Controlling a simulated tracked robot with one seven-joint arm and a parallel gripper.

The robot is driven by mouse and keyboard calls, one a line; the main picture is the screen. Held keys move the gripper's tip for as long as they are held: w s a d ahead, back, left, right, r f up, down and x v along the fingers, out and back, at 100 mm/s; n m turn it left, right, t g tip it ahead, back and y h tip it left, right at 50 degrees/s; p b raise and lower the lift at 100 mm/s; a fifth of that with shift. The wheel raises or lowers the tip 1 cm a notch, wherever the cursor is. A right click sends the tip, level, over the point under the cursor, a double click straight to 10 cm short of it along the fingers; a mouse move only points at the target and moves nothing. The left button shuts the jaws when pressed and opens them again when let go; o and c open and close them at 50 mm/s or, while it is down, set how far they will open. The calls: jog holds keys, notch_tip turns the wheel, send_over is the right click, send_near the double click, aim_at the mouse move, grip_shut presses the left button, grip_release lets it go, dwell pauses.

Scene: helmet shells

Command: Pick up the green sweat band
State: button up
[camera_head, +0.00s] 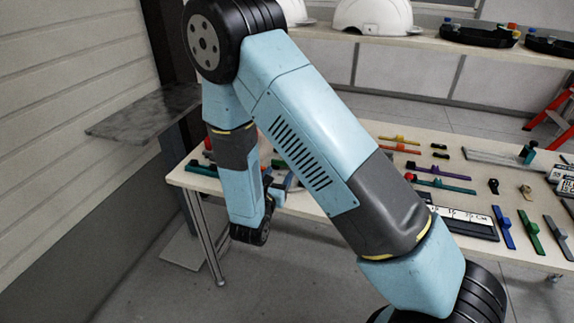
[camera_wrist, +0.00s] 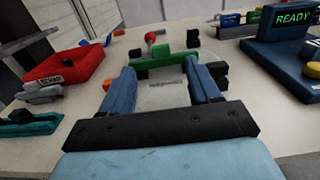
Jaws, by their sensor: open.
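A green band-like piece (camera_wrist: 165,62) with a raised green block lies on the table in the wrist view. It is just past my fingertips and spans roughly the gap between them. My gripper (camera_wrist: 161,72) is open, with its two blue fingers apart and nothing visible held between them. In the head view my gripper (camera_head: 281,187) is at the near left table edge, largely hidden by my arm. A green strip (camera_head: 530,232) lies at the table's right in the head view. I cannot tell whether it is the same kind of piece.
A red-topped piece (camera_wrist: 150,38) stands behind the green one. White helmet shells (camera_head: 373,17) sit on the back shelf.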

jog(key=shift+x, duration=4.2)
jog(key=shift+f, duration=0.2)
jog(key=shift+c, duration=0.2)
jog(key=shift+a, duration=0.1)
jog(key=c, duration=1.1)
jog(key=shift+r, duration=0.15)
